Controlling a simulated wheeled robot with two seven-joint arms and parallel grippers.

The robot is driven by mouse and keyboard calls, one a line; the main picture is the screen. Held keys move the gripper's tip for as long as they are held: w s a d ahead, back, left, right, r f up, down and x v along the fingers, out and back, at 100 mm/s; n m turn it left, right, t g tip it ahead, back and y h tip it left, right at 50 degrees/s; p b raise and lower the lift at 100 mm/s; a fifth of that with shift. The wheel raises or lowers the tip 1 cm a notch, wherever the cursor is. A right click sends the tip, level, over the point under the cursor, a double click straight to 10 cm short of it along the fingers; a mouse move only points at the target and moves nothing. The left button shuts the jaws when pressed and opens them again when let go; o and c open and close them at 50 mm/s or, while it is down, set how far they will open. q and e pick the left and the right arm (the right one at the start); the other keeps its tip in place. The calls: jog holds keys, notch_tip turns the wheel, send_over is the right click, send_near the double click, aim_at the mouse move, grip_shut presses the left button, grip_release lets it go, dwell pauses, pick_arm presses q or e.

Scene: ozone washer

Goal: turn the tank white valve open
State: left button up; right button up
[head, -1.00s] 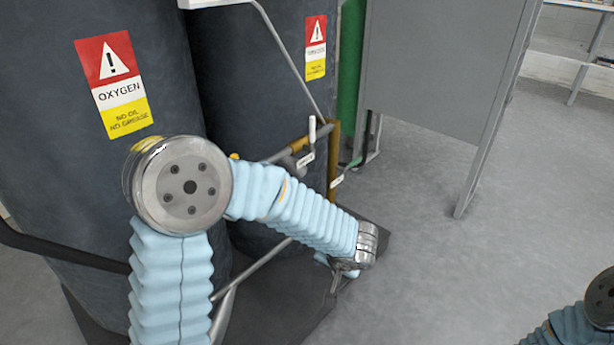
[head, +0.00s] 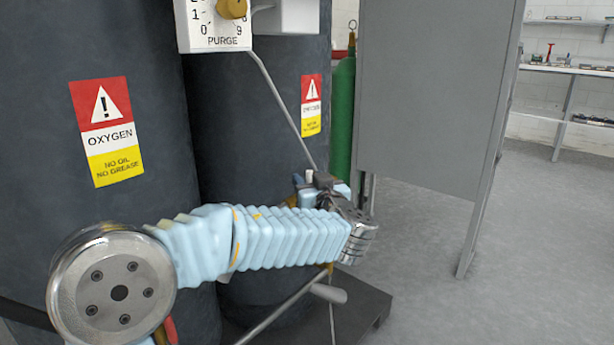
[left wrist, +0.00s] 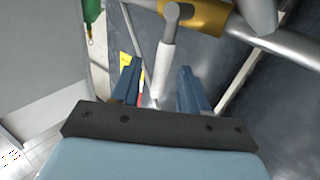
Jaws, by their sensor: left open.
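The white valve handle (left wrist: 163,70) shows in the left wrist view as a pale rod hanging from a grey pivot beside a brass-coloured pipe (left wrist: 195,15). My left gripper (left wrist: 158,68) is open, its two blue fingers on either side of the handle, with gaps visible on both sides. How deep the handle sits between them is hard to tell. In the head view my left gripper (head: 318,184) is in front of the rear dark tank (head: 250,130), and my own arm mostly hides the valve and its pipe. My right gripper is not in view.
A large dark oxygen tank (head: 40,200) stands at the left. A white purge dial box (head: 215,30) is above the arm. A green cylinder (head: 341,120) and a grey panel (head: 430,90) stand to the right. The floor (head: 540,240) at the right is clear.

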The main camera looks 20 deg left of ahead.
pick_arm(q)
jog(key=shift+x, duration=1.35)
grip_shut()
jog(key=shift+d, duration=0.1)
